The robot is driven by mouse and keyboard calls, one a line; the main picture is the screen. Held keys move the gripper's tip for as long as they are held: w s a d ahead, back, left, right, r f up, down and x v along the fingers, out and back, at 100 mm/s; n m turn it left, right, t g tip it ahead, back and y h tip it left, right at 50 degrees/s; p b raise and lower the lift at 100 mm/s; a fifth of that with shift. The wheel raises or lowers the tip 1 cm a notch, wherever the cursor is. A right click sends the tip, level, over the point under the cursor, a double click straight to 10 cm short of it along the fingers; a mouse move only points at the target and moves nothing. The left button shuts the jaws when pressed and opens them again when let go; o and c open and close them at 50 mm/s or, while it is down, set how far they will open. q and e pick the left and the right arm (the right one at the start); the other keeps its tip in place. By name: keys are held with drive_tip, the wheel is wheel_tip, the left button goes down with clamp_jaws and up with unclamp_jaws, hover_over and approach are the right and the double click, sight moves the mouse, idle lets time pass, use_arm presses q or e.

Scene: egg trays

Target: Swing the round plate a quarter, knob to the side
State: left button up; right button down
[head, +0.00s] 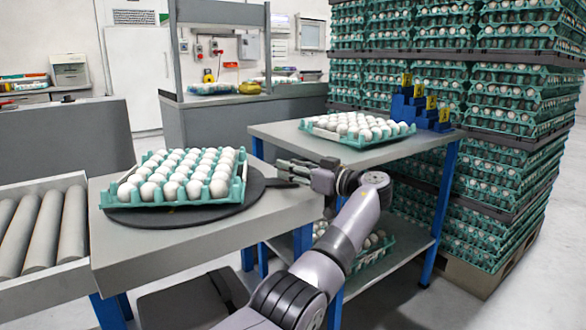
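The round plate (250,203) is a dark disc lying on a grey table at the left-centre. A green tray (240,186) full of white eggs stands on it and covers most of its top. A dark knob or handle (281,184) sticks out from the plate's right edge.
A roller conveyor (42,228) adjoins the table (160,250) on the left. Tall stacks of egg trays (515,85) stand at the right.

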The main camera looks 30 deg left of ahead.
use_arm(q)
drive_tip(key=shift+o, duration=1.3)
drive_tip(key=shift+d, duration=0.1)
drive_tip(key=s+d, duration=0.2)
drive_tip(key=d, duration=0.9)
drive_tip(key=shift+d, duration=0.3)
drive_tip(key=shift+s, duration=0.1)
drive_tip(key=shift+c, duration=0.3)
